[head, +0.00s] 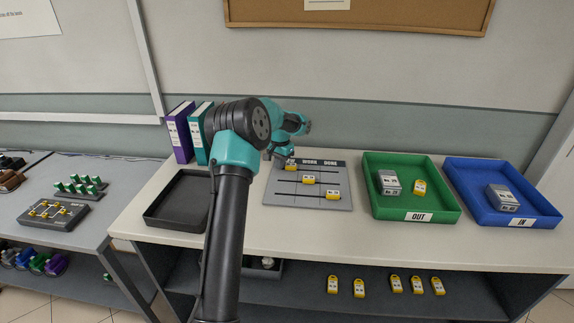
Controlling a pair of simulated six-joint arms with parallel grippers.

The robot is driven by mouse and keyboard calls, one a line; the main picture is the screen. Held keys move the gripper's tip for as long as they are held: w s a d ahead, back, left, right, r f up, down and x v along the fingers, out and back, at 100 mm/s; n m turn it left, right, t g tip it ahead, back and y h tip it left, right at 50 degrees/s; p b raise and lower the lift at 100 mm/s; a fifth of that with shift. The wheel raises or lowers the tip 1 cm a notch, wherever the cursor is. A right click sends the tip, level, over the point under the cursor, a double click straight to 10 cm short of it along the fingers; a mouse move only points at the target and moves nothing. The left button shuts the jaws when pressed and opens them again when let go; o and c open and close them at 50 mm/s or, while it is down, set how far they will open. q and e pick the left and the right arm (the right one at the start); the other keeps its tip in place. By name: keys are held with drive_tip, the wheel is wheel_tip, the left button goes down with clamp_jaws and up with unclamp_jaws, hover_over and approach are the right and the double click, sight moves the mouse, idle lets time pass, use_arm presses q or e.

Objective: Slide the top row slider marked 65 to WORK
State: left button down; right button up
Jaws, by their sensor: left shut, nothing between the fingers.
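The grey slider board (285,200) lies on the white bench, with WORK and DONE printed along its top edge. The label of its left column is hidden behind my gripper. The top row slider (291,168) is yellow with a pale tag and sits at the left end of its slot, left of the WORK column. The number on it is too small to read. My left gripper (279,160) is shut and empty at the board's upper left, close to this slider; I cannot tell whether it touches. My right gripper is not in view.
Two more sliders stand at mid-board (309,180) and lower right (333,195). A green OUT tray (455,212) and a blue IN tray (547,214) lie to the right. A black tray (165,217) lies left, before purple (180,135) and teal (198,140) binders.

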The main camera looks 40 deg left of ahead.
sight(290, 164)
use_arm(q)
drive_tip(key=shift+w+d, duration=0.8)
drive_tip(key=shift+d, duration=0.25)
drive_tip(key=shift+w+d, duration=0.8)
drive_tip(key=shift+d, duration=0.2)
drive_tip(key=shift+a, duration=0.1)
drive_tip(key=shift+s+a, duration=0.45)
idle(0.3)
idle(0.3)
drive_tip(key=shift+r, duration=4)
drive_tip(key=shift+f, duration=0.1)
drive_tip(key=shift+f, duration=3)
